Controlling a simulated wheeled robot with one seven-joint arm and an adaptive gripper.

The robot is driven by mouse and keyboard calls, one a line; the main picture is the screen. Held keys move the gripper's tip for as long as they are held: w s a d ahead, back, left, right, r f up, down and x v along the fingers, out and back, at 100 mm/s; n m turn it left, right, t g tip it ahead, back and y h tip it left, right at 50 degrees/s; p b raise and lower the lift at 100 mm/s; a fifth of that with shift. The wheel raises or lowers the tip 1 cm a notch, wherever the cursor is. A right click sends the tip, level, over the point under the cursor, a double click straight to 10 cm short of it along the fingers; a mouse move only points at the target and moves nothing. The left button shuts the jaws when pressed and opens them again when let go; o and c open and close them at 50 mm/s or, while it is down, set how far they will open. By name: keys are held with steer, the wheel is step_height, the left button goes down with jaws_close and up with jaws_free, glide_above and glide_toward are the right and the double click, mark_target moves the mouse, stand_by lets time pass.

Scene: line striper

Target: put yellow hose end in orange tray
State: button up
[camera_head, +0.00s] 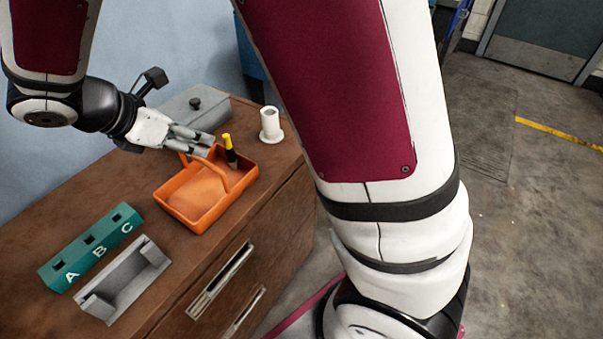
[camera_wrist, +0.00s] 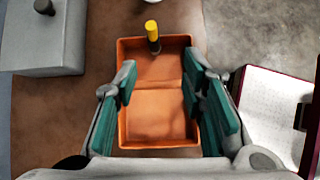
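The orange tray (camera_head: 178,207) sits on the brown cabinet top and has an arched handle; in the wrist view its rim (camera_wrist: 121,125) shows below my gripper. The yellow hose end (camera_head: 227,141), yellow on top and black below, stands nearly upright inside the tray's far part. It also shows in the wrist view (camera_wrist: 151,30), near the tray's far wall. My gripper (camera_head: 207,144) is above the tray, beside the hose end and apart from it. In the wrist view my gripper (camera_wrist: 160,72) has its teal-padded fingers wide apart, with nothing held between them.
A grey box with a dark knob (camera_head: 195,103) stands behind the tray, and a white flanged cylinder (camera_head: 270,122) stands at its far right. A green block marked A, B, C (camera_head: 91,246) and a grey channel-shaped holder (camera_head: 125,281) lie at the near left.

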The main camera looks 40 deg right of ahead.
steer(key=s+d+r+m+g+y, duration=0.1)
steer(key=s+d+r+m, duration=0.5)
steer(key=s, duration=0.2)
steer(key=s+r+m+y, duration=0.1)
steer(key=s+m+y, duration=0.5)
steer(key=s+m, duration=0.9)
steer(key=s, duration=0.7)
steer(key=shift+d+r+y, duration=0.25)
steer(key=shift+r+y, duration=0.05)
steer(key=shift+r, duration=0.05)
step_height(320, 180, up, 18)
steer(key=t+p, duration=0.2)
steer(key=p, duration=1.4)
steer(key=shift+f+t, duration=0.15)
steer(key=shift+t, duration=0.25)
steer(key=shift+w, duration=0.1)
steer(key=shift+c, duration=0.4)
